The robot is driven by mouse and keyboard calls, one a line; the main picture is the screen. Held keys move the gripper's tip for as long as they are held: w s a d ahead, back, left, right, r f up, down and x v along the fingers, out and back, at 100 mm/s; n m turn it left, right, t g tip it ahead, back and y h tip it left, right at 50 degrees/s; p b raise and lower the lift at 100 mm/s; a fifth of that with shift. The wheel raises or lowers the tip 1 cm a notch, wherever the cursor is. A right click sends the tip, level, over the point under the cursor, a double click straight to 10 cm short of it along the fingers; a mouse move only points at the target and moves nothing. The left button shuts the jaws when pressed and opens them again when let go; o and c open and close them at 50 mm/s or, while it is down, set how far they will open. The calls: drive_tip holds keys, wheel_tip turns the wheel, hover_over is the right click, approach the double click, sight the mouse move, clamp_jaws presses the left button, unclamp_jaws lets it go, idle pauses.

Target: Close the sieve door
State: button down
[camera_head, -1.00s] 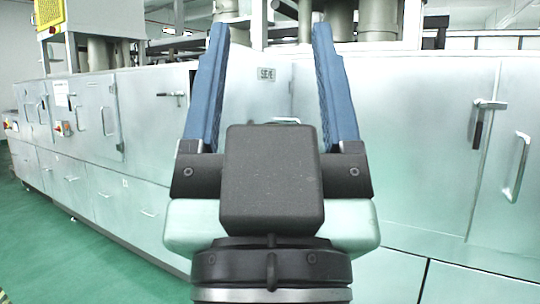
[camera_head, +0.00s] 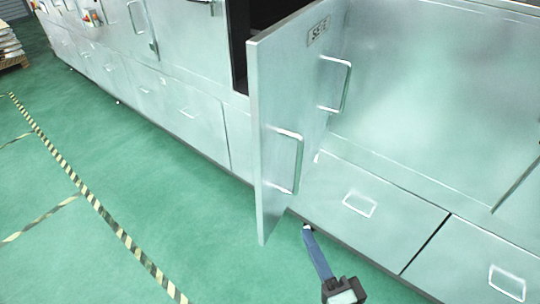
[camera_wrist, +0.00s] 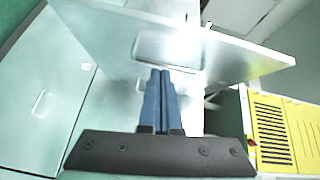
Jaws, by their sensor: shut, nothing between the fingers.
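The sieve door (camera_head: 275,100) stands swung out from the cabinet in the head view, its labelled outer face with a bar handle (camera_head: 298,163) turned towards the right. A dark opening (camera_head: 262,22) shows on its left. My gripper (camera_head: 307,228) is low, just right of the door's bottom corner, on the labelled side, in front of the drawers. In the wrist view its blue fingers (camera_wrist: 160,73) are together and empty, pointing towards a pale panel with a handle (camera_wrist: 168,50), apparently the door. Whether the fingertips touch it I cannot tell.
A drawer (camera_head: 358,205) with a recessed handle sits low on the cabinet front to the right of the door. Green floor (camera_head: 90,130) with striped tape lies free at left. A yellow slotted unit (camera_wrist: 280,130) shows right in the wrist view.

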drive_tip(key=s+m, duration=0.1)
drive_tip(key=m, duration=0.1)
drive_tip(key=p, duration=0.4)
approach(269, 185)
drive_tip(key=w+d, duration=0.2)
drive_tip(key=w, duration=0.2)
drive_tip(key=shift+w+a+f+p, duration=0.15)
drive_tip(key=shift+w+a, duration=0.2)
drive_tip(key=shift+a, duration=0.65)
drive_tip(key=shift+w+a+r+p, duration=0.15)
drive_tip(key=shift+w+a, duration=0.2)
drive_tip(key=shift+a, duration=0.7)
drive_tip(key=shift+f, duration=0.1)
